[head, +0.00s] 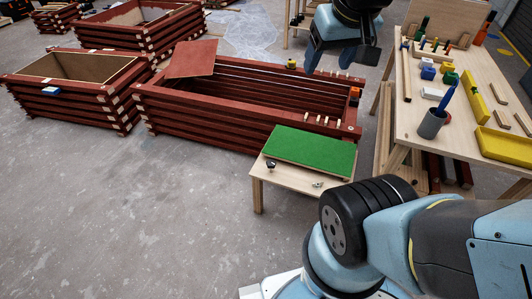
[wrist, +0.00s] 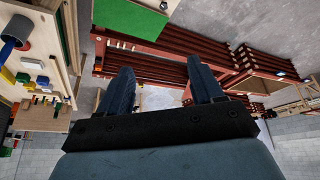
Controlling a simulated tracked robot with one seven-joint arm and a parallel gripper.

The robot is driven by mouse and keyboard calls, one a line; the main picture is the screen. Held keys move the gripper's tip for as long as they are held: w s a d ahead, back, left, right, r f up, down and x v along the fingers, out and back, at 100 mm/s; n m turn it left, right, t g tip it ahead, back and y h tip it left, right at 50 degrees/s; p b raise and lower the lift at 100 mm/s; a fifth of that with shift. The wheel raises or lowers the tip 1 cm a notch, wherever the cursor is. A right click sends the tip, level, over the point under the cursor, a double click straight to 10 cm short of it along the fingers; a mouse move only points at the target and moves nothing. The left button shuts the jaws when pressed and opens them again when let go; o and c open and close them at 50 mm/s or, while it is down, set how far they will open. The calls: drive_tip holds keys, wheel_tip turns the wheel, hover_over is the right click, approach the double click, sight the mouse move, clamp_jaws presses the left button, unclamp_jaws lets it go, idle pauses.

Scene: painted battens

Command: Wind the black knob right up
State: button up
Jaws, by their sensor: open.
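A small black knob (head: 270,165) sits at the left front of a low wooden table (head: 257,182), beside a green panel (head: 310,150). The knob also shows at the top edge of the wrist view (wrist: 163,5), partly cut off. How far the knob is wound cannot be told at this size. My gripper (head: 338,58) is in the air above the far end of the red timber frame, well away from the knob. In the wrist view its two blue fingers (wrist: 160,70) are spread apart with nothing between them.
A small metal fitting (head: 318,184) lies near the table's front edge. A long red batten box (head: 245,100) stands behind the table. A workbench (head: 440,150) on the right carries a blue-handled tool in a grey cup (head: 432,124), blocks and a yellow tray (head: 503,147).

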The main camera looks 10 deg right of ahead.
drive_tip(key=shift+o, duration=0.6)
drive_tip(key=w+d+f+n+g+h, duration=0.1)
drive_tip(key=w+d+f+g+h, duration=0.2)
drive_tip(key=w+f, duration=0.3)
drive_tip(key=shift+w+f+g, duration=0.4)
drive_tip(key=shift+f+g, duration=0.05)
drive_tip(key=shift+g, duration=0.15)
drive_tip(key=n+t+h, duration=1.1)
drive_tip(key=n+t, duration=0.2)
drive_tip(key=n, duration=0.9)
hover_over(272, 167)
drive_tip(key=s+a, duration=0.1)
drive_tip(key=s, duration=0.4)
wheel_tip(272, 167, down, 44)
drive_tip(key=s+f+n+t+y, duration=0.25)
drive_tip(key=f+n+y, duration=0.35)
drive_tip(key=f, duration=0.4)
drive_tip(key=s+f+n+t+y, duration=0.2)
drive_tip(key=s+f+n+y, duration=0.3)
drive_tip(key=f, duration=0.4)
drive_tip(key=shift+g+y, duration=0.25)
drive_tip(key=shift+y, duration=0.05)
drive_tip(key=w, duration=1)
drive_tip(key=w+d, duration=0.1)
drive_tip(key=w, duration=0.4)
drive_tip(key=shift+d+f, duration=0.1)
drive_tip(key=shift+f, duration=0.05)
drive_tip(key=shift+c, duration=0.3)
